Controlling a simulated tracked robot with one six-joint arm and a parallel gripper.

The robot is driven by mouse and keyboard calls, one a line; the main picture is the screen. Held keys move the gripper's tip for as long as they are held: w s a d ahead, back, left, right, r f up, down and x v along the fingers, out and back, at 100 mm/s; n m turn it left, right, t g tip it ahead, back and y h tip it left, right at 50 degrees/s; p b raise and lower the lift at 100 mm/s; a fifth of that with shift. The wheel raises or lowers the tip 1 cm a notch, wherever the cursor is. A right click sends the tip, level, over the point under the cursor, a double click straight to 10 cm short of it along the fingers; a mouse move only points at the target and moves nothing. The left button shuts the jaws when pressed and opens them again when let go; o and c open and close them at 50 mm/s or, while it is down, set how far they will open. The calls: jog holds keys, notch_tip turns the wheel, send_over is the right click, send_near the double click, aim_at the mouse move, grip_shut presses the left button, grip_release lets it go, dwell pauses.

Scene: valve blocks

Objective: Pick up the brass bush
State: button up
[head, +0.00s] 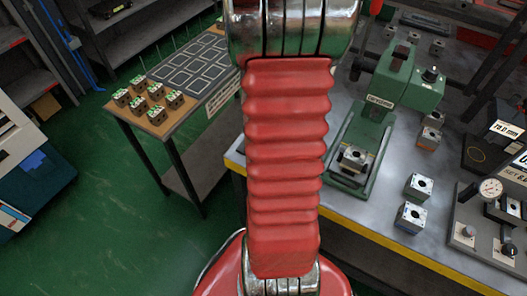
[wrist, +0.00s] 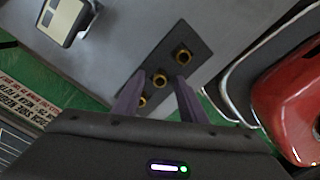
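A second brass bush (wrist: 159,79) lies between the fingers in the picture. A third brass bush (wrist: 142,101) is lower, close beside the left finger and partly hidden. My gripper (wrist: 160,80) is open, its two dark fingers apart, with nothing seen held. I cannot tell its height above the plate. In the head view my red arm fills the middle; gripper and bushes are not seen there.
A green press (head: 385,105) stands on the bench with a block under it. Loose metal blocks (head: 411,217) and a dial gauge (head: 490,190) stand to the right. A side table at left carries several green-topped blocks (head: 156,116). A pale block (wrist: 68,18) is at the wrist view's upper left.

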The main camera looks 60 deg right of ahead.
jog(key=shift+c, duration=0.4)
grip_shut()
